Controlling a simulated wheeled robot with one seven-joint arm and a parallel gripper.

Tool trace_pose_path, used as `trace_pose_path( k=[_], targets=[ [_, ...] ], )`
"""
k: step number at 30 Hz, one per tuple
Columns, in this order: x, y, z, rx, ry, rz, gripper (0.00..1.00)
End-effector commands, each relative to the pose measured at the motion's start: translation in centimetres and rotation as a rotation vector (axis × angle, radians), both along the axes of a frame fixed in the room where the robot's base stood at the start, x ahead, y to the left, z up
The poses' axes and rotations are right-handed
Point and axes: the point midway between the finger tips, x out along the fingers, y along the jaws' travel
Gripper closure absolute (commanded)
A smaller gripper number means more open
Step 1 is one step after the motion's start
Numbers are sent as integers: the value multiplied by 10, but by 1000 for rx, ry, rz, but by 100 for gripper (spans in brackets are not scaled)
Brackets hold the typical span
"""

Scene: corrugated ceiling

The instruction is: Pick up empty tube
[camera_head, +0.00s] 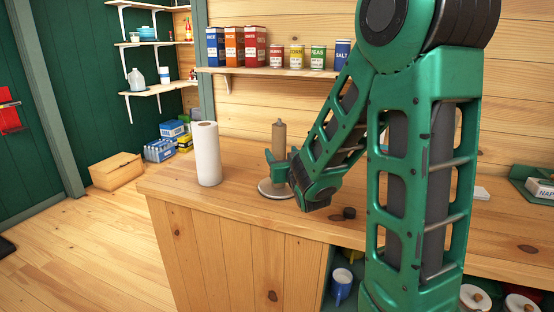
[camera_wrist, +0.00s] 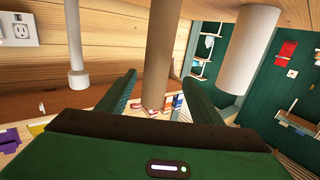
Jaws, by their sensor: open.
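The empty tube (camera_head: 279,137) is a brown cardboard cylinder. It stands upright on a holder with a round pale base (camera_head: 268,190) on the wooden counter. My gripper (camera_head: 281,163) is at the tube's lower half, low over the base. In the wrist view the tube (camera_wrist: 160,50) runs between the two spread green fingers of my gripper (camera_wrist: 159,76), with gaps visible on both sides. The gripper is open. My fingers and arm hide part of the tube and base in the head view.
A white paper roll (camera_head: 206,153) stands on the counter left of the tube; it also shows in the wrist view (camera_wrist: 248,52). A wall shelf (camera_head: 270,71) with boxes and cans runs behind.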

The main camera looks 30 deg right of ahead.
Motion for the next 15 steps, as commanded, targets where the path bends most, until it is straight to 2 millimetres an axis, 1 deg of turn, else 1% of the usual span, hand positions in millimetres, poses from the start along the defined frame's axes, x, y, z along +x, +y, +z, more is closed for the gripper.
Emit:
trace_pose_path(
  k=[4, 12, 15],
  targets=[
    [9, -2, 3, -8, -28, 5, 41],
    [46, -13, 4, -6, -30, 6, 41],
    [53, -16, 4, -8, -28, 6, 41]
  ],
)
